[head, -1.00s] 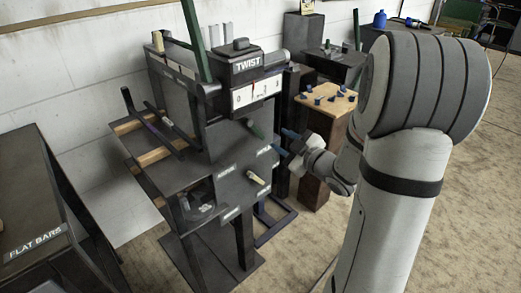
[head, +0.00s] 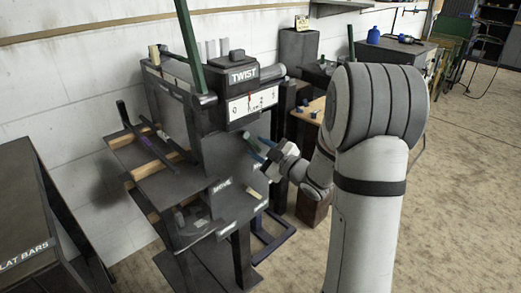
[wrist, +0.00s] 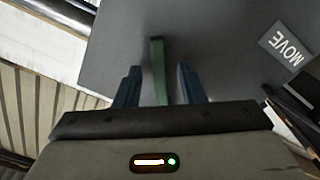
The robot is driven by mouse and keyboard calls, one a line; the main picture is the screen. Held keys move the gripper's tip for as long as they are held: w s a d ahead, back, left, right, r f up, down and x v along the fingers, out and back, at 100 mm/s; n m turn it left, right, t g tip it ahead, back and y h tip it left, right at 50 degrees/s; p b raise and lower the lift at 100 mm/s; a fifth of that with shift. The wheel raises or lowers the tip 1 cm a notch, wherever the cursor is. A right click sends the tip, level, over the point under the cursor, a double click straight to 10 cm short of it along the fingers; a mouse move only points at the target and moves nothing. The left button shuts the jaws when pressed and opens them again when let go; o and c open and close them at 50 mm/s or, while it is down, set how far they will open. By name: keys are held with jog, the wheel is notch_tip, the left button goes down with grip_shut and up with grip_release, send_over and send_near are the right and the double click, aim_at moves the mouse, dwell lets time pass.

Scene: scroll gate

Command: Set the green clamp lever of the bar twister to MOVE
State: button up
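The bar twister (head: 185,125) is a dark machine with a TWIST sign (head: 243,75). Its short green clamp lever (head: 249,141) sticks out of the front face, above a MOVE label (head: 221,186). My gripper (head: 259,150) is at this lever, with blue fingers. In the wrist view the green lever (wrist: 158,70) stands between the two fingers of my gripper (wrist: 160,84), with a gap on both sides. The gripper is open and does not hold it. A MOVE label (wrist: 286,46) lies to the right there. Contact depth cannot be told.
A tall green lever (head: 190,45) rises from the twister's top, beside a numbered scale (head: 253,104). More labels (head: 257,208) sit on the lower front. A FLAT BARS table (head: 40,220) stands at left. Bare floor (head: 440,220) lies at right.

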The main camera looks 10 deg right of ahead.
grip_shut()
jog(key=shift+a, duration=0.1)
dwell(0.5)
